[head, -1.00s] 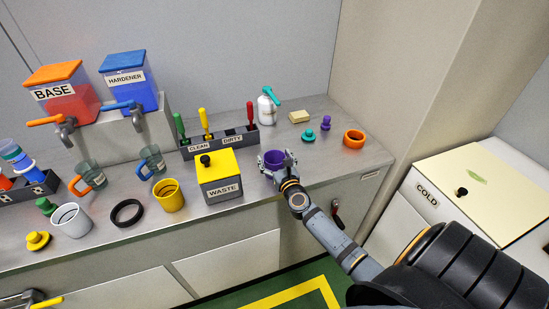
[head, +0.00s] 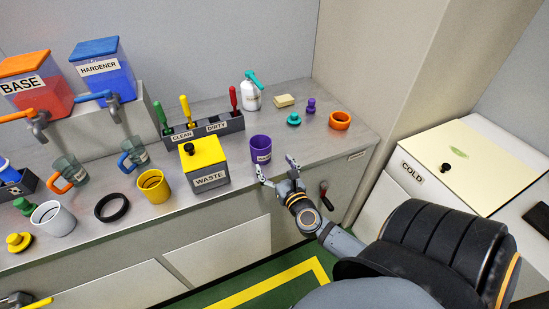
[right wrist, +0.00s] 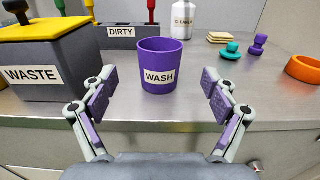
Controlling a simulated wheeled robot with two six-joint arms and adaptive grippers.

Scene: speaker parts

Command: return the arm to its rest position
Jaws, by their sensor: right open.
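My right gripper (head: 277,168) is open and empty at the front edge of the counter. In the right wrist view its two fingers (right wrist: 160,98) stand wide apart. The purple cup labelled WASH (head: 260,149) stands upright on the counter just beyond the fingertips. It also shows in the right wrist view (right wrist: 160,66), centred between the fingers and farther off, with a gap on both sides. My right arm comes in from the lower right. A dark gripper-like part with a yellow piece (head: 30,302) shows at the lower left corner, mostly cut off; its jaws cannot be made out.
The yellow-lidded WASTE box (head: 209,180) stands left of the cup. The CLEAN/DIRTY holder (head: 205,130) is behind it. An orange ring (head: 340,121) lies to the right. The COLD chest (head: 425,178) stands right of the counter. The floor (head: 265,270) in front is clear.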

